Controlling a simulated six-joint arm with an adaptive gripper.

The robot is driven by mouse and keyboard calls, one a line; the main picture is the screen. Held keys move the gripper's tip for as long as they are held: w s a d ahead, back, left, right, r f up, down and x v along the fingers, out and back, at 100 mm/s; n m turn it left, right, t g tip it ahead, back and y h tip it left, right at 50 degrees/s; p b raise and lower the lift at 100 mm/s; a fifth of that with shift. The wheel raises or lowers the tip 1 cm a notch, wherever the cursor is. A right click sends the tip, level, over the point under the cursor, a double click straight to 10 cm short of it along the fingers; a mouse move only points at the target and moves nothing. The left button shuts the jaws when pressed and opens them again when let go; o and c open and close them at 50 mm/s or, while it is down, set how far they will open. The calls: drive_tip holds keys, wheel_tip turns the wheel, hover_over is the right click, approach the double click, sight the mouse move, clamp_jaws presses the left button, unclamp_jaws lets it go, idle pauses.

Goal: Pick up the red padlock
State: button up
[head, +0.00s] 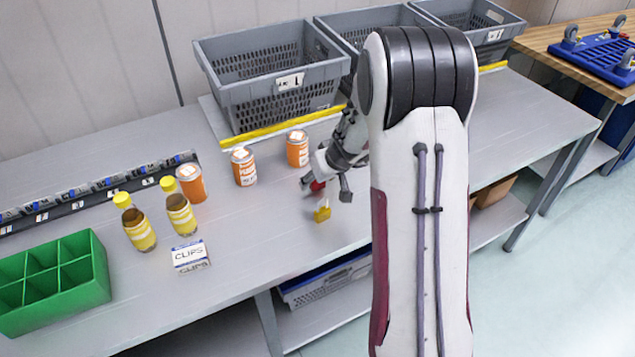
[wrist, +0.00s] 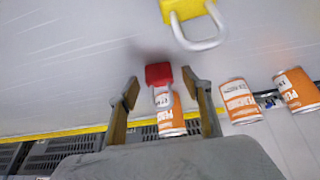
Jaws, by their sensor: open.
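The red padlock (wrist: 158,73) lies on the grey table in the wrist view, its pale shackle toward my gripper. In the head view only a bit of the red padlock (head: 317,186) shows beside my fingers. My gripper (wrist: 166,92) is open, with the red padlock between and slightly beyond its fingertips; I cannot tell whether they touch it. In the head view my gripper (head: 326,192) is low over the table, partly hidden by my arm. A yellow padlock (head: 322,211) is close by on the near side, and also shows in the wrist view (wrist: 186,9).
Orange-and-white cans (head: 297,148) (head: 244,167) stand behind and left of my gripper. Two yellow-capped bottles (head: 139,229) (head: 180,214), a clips box (head: 190,255) and a green divided bin (head: 55,281) are further left. Grey crates (head: 270,75) line the back behind a yellow strip.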

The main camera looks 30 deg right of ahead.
drive_tip(key=c, duration=1.2)
drive_tip(key=shift+c, duration=0.2)
drive_tip(key=shift+r, duration=0.25)
wheel_tip(320, 180, up, 10)
drive_tip(key=shift+f, duration=0.2)
idle(0.6)
